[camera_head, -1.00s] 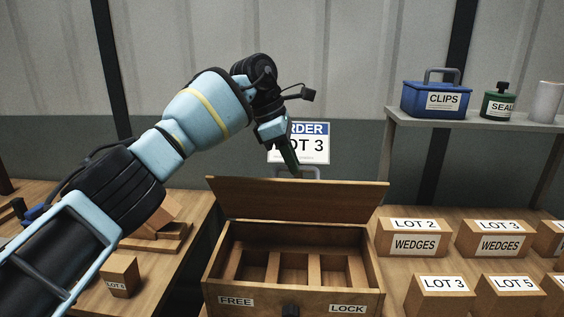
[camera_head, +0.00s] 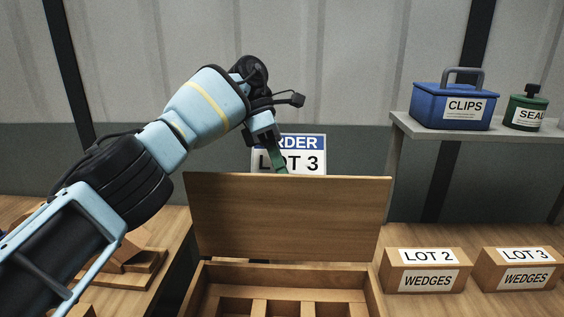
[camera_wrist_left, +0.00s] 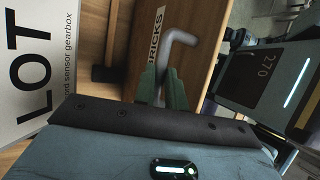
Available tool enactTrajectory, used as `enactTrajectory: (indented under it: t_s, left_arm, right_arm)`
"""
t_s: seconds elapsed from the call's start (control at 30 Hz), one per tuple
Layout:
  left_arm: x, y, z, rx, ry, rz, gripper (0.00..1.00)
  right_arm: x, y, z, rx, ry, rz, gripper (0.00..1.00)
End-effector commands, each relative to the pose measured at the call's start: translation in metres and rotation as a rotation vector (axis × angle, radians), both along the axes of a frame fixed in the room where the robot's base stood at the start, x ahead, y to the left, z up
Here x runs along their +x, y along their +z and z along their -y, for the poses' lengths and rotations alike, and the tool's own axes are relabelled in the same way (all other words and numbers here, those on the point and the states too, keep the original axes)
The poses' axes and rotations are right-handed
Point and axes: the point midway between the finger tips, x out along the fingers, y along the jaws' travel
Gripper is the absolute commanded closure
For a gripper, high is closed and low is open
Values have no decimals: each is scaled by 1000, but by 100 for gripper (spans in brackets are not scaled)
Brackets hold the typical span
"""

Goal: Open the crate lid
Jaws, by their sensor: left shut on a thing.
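The wooden crate (camera_head: 288,271) stands in the lower middle of the head view, with open compartments inside. Its lid (camera_head: 290,218) stands raised, close to upright, along the far side. My left gripper (camera_head: 279,162) is behind the lid's top edge, its green fingertips partly hidden. In the left wrist view the green fingers (camera_wrist_left: 163,88) are shut on the bent grey handle (camera_wrist_left: 178,47) on the lid's outer face, beside a label reading BRICKS. The lid hides the handle in the head view. My right gripper is not in view.
An order sign (camera_head: 303,153) reading LOT 3 stands behind the lid. Labelled wedge boxes (camera_head: 425,271) sit to the right. Wooden pieces lie on the left table.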

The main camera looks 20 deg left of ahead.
Motion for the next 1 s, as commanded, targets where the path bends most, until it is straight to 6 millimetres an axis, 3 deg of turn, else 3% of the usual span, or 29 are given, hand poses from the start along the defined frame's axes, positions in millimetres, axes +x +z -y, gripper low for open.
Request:
enactTrajectory:
  t_s: [0.03,0.5,0.53,0.7,1.0]
  left_arm:
    - [0,-14,-1,13,4,-25,100]
    - [-2,-15,-1,11,1,-36,100]
    - [-2,-15,-1,11,1,-36,85]
    - [-2,-12,0,6,-1,-31,66]
    - [-2,-7,0,1,-2,-26,66]
  right_arm:
    - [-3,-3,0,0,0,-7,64]
    - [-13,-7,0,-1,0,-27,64]
    - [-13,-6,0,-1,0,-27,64]
    - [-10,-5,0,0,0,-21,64]
    - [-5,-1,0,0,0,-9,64]
